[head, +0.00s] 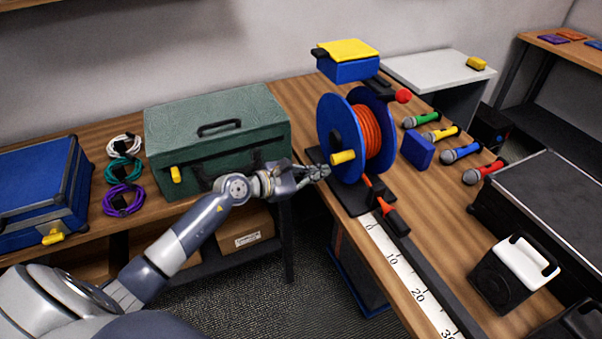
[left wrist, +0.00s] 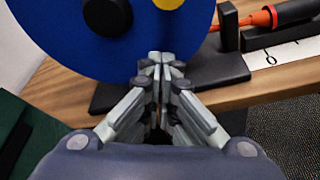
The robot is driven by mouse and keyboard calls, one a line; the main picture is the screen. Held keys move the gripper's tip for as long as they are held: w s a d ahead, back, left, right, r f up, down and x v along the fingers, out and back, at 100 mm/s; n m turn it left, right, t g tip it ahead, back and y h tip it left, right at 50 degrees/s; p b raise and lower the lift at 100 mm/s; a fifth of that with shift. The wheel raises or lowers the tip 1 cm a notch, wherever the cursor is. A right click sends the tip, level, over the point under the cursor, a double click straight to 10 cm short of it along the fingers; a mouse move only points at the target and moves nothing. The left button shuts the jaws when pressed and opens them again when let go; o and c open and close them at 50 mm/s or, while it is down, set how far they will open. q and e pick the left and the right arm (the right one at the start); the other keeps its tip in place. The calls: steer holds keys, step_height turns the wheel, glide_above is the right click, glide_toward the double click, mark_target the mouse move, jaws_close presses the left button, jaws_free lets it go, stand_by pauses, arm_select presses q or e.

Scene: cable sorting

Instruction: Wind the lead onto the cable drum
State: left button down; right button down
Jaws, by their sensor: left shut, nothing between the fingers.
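The cable drum (head: 327,128) has blue round flanges and stands upright on a black base on the wooden bench. An orange lead (head: 372,132) is wound around its core. A yellow crank handle (head: 343,157) sticks out from the near flange. An orange lead end with a black connector (head: 397,222) lies at the ruler's zero end. My left gripper (head: 325,172) is shut and empty, close beside the handle and the drum's lower left. In the left wrist view the closed fingertips (left wrist: 160,58) are in front of the blue flange (left wrist: 60,35), just below the yellow handle (left wrist: 178,10). I cannot tell if they touch it. My right gripper is out of view.
A green toolbox (head: 215,135) stands left of the drum, with coiled cables (head: 123,170) beyond it. Several microphones (head: 440,133) and a blue block (head: 417,151) lie right of the drum. A white ruler strip (head: 410,280) runs along the bench's front.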

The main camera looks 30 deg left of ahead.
arm_select(q)
steer(key=r, duration=0.1)
steer(key=s+r+p, duration=0.1)
steer(key=d+r, duration=0.1)
steer(key=shift+s+r+p, duration=0.15)
steer(key=shift+r+p, duration=0.15)
steer(key=shift+p, duration=0.1)
steer(key=shift+d+r+n+g+h+p, duration=0.15)
steer(key=shift+r+n+g+h+p, duration=0.25)
steer(key=shift+r+n+p, duration=0.45)
steer(key=shift+f, duration=0.2)
